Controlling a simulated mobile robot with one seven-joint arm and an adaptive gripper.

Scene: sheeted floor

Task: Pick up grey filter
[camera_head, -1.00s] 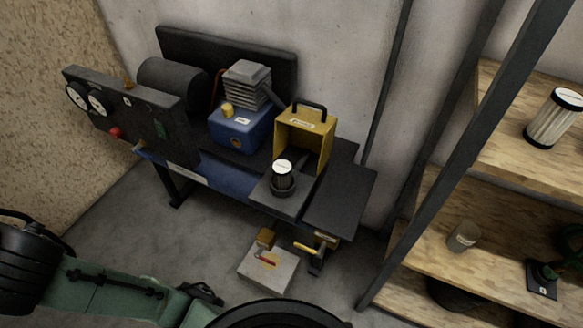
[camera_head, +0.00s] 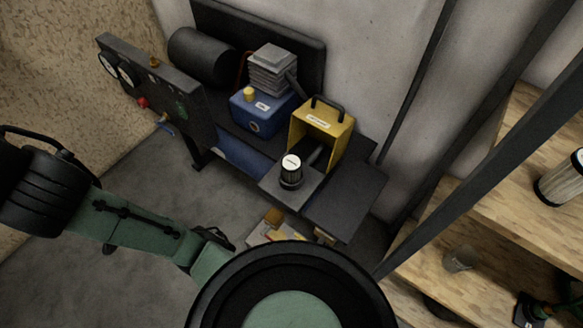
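No thing is plainly marked as the grey filter. A small dark canister with a white top (camera_head: 291,169) stands upright on the front plate of the compressor machine, beside the open yellow housing (camera_head: 325,127). A pale pleated filter cylinder with dark end caps (camera_head: 563,178) is on the upper wooden shelf at the right edge, partly cut off. A small grey cup-like cylinder (camera_head: 459,258) stands on the lower shelf. My green and black arm crosses the lower left and bottom middle. My gripper is out of view, so its hold cannot be seen.
The machine carries a blue box (camera_head: 262,111), a finned grey block (camera_head: 273,70) and a gauge panel (camera_head: 158,98). A pale box (camera_head: 274,229) on the floor is partly hidden by my arm. A dark slanted rack post (camera_head: 480,170) stands before the shelves.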

